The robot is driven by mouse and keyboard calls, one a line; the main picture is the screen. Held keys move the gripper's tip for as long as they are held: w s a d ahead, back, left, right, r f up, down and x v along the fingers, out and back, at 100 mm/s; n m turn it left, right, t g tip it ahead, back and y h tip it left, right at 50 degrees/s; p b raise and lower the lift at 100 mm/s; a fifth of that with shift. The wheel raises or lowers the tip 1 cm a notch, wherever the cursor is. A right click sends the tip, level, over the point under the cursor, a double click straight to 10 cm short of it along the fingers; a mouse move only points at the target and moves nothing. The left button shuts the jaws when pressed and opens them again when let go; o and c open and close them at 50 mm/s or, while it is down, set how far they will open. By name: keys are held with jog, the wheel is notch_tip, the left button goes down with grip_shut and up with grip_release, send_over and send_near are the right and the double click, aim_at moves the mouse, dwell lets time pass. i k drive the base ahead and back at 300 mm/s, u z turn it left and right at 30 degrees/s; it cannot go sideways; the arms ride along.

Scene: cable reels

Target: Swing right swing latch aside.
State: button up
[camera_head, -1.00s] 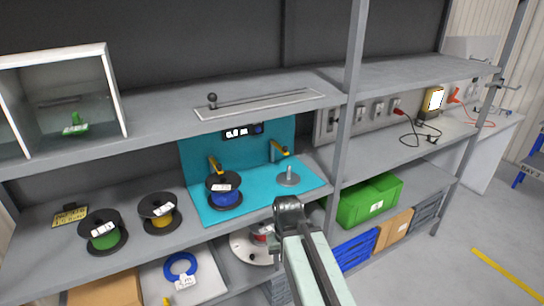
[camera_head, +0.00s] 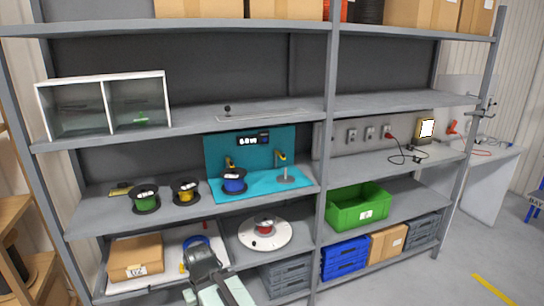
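The right swing latch (camera_head: 281,156) is a small yellow arm on top of a grey post at the right of the teal station (camera_head: 262,184) on the middle shelf. The post rises from a round grey base (camera_head: 286,179) that carries no reel. My arm shows at the bottom left of centre, below and in front of the station, well apart from both latches. No gripper fingers can be made out.
Green (camera_head: 146,200) and yellow (camera_head: 185,191) reels stand left of the station. A shelf upright (camera_head: 328,140) rises just right of it. Below are a white round turntable (camera_head: 280,236) with a red reel and a cardboard box (camera_head: 136,257). A green bin (camera_head: 359,206) is to the right.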

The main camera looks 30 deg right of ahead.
aim_at(277, 152)
jog(key=z, duration=0.1)
jog(key=i, duration=1)
jog(key=k, duration=0.9)
jog(key=z, duration=0.2)
jog(key=i, duration=0.85)
